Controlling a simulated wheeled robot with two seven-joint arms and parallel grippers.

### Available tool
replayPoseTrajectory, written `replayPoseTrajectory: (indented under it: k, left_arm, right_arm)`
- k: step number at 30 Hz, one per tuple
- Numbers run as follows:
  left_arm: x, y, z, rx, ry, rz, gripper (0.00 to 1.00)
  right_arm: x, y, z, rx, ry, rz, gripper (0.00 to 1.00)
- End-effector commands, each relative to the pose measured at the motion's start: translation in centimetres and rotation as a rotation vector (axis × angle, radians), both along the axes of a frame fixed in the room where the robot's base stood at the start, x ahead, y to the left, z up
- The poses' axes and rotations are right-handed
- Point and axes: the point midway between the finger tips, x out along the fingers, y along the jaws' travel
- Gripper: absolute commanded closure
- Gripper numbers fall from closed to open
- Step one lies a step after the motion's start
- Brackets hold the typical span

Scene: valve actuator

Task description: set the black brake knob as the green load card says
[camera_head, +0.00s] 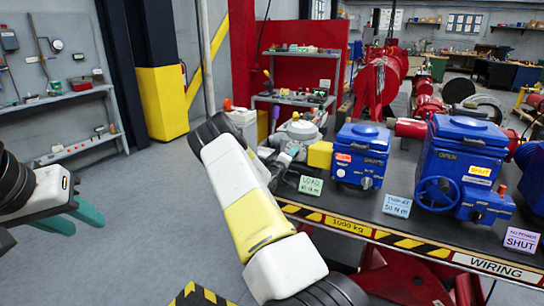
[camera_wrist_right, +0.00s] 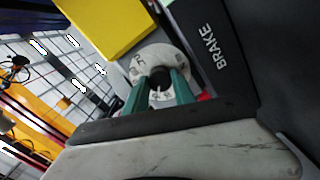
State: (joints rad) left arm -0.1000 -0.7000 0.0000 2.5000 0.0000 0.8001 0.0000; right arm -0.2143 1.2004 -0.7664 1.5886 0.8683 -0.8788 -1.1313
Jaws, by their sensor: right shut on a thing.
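The black brake knob (camera_wrist_right: 160,80) sits in a pale round dial (camera_wrist_right: 168,56) with dark marks, beside a black plate lettered BRAKE (camera_wrist_right: 206,46). My right gripper (camera_wrist_right: 158,77) has its teal fingers on both sides of the knob and is shut on it. The dial's marks are too small to read surely. In the head view my right arm hides the knob. The green load card (camera_head: 311,185) stands on the bench edge, reading LOAD with a value in N·m that I cannot read surely. My left gripper (camera_head: 87,213) is open and empty at the far left, away from the bench.
A yellow block (camera_wrist_right: 107,22) lies close to the dial. Blue valve actuators (camera_head: 362,155) stand on the bench to the right, with a pale blue card (camera_head: 397,206) and a lilac SHUT card (camera_head: 521,239) along the striped edge. The floor at left is clear.

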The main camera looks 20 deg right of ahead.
Motion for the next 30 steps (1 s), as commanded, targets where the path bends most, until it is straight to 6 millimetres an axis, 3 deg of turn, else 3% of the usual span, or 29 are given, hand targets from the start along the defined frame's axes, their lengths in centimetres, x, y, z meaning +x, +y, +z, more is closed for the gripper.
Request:
replayPoseTrajectory:
  k: [1, 4, 14, 30]
  left_arm:
    - [0.0, 0.0, 0.0, 0.000, 0.000, 0.000, 0.64]
    - [0.0, 0.0, 0.0, 0.000, 0.000, 0.000, 0.64]
    - [0.0, 0.0, 0.0, 0.000, 0.000, 0.000, 0.64]
    - [0.0, 0.0, 0.0, 0.000, 0.000, 0.000, 0.64]
  right_arm:
    - [0.1, 0.1, -0.1, 0.001, 0.000, 0.003, 0.65]
    - [0.1, 0.1, -0.1, 0.001, 0.000, 0.003, 0.47]
    - [-0.1, 0.2, 0.0, 0.001, 0.000, 0.001, 0.47]
    - [-4.8, 5.8, -0.1, 0.002, 0.000, 0.002, 0.47]
